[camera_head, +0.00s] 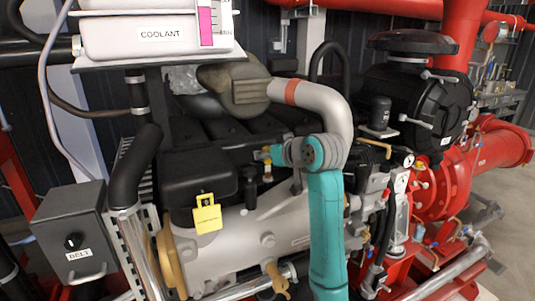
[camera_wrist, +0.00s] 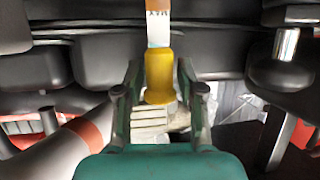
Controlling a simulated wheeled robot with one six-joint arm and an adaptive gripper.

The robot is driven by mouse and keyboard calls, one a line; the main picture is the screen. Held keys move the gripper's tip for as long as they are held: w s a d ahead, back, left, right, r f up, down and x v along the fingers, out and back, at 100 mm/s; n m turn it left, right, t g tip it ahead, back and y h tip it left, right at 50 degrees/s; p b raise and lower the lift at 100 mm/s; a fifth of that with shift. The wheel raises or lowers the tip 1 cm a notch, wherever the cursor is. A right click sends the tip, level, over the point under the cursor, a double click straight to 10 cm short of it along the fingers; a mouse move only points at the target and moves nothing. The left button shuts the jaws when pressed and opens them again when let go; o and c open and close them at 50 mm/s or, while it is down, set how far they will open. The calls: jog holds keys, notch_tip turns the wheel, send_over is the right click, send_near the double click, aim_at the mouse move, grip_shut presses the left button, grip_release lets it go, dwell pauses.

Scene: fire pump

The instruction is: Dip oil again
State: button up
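A dipstick shows in the wrist view, with a yellow handle (camera_wrist: 158,75) between my fingertips. A flat pale strip rises from the handle to the picture's top, with dark marks and an orange-brown end part. My gripper (camera_wrist: 159,85) appears shut on the handle, though narrow gaps seem to show beside it. In the head view, my gripper (camera_head: 270,155) points left over the grey engine (camera_head: 240,245), with small yellow and orange parts at its tips. The dipstick's tube opening cannot be made out.
A white coolant tank (camera_head: 150,36) stands upper left, above a grey belt box (camera_head: 75,235). A yellow tag (camera_head: 207,213) hangs from a black engine block. A silver pipe with a red band (camera_head: 291,92) curves close behind my arm. Red pipes (camera_head: 445,180) fill the right.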

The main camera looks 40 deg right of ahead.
aim_at(268, 167)
grip_shut()
jog(key=shift+f, duration=2.3)
jog(key=shift+o, duration=2.4)
grip_release()
jog(key=shift+f, duration=0.1)
jog(key=shift+s+r, duration=0.3)
jog(key=v, duration=1.1)
jog(key=shift+s, duration=0.15)
jog(key=shift+a, duration=0.1)
